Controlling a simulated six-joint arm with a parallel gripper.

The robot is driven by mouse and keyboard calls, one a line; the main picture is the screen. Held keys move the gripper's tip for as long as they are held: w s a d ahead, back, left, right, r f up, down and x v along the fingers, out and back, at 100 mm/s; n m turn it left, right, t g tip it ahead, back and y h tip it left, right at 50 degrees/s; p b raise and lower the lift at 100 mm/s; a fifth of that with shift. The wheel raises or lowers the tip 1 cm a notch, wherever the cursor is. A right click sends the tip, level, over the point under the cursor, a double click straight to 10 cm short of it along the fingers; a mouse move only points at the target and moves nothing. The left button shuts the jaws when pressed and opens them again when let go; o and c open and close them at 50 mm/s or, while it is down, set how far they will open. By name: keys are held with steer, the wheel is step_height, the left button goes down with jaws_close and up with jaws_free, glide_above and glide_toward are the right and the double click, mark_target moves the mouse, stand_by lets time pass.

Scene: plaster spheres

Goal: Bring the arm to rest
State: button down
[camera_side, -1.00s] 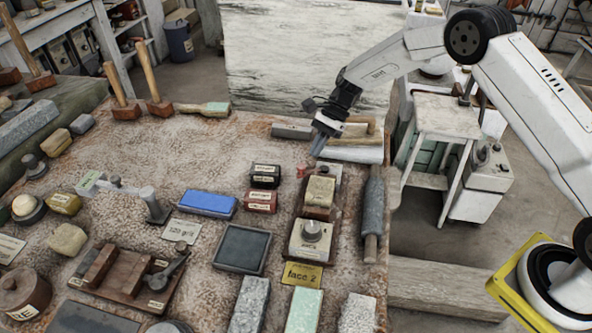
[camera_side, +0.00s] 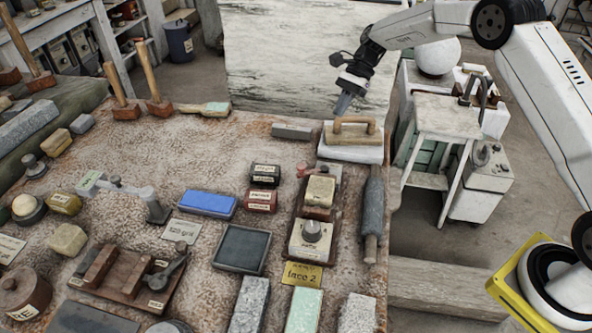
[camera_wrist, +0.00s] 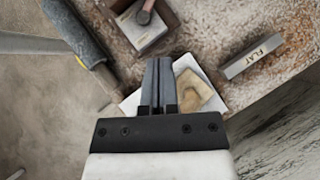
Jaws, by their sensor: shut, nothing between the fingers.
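My gripper (camera_side: 343,103) is in the air above the back right part of the stone-topped table (camera_side: 150,160). Its fingers point down and are shut with nothing between them. It is close above and behind a wooden-handled float (camera_side: 352,130) on a white block (camera_side: 350,152). In the wrist view my gripper (camera_wrist: 157,62) is seen from above, its fingers side by side and partly covering the white block and the float (camera_wrist: 200,92).
A grey bar (camera_side: 292,131) lies left of the float; the wrist view shows "FLAT" on it (camera_wrist: 254,57). A dark roller (camera_side: 373,205) lies along the right edge. Blocks and tools fill the front.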

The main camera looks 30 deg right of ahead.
steer(key=s+n+t+h, duration=0.4)
steer(key=s+n+h, duration=0.3)
steer(key=s+n, duration=0.8)
steer(key=s, duration=1.1)
steer(key=shift+s+a+r+h, duration=0.2)
steer(key=shift+s+r+h, duration=0.1)
steer(key=shift+s+r, duration=0.1)
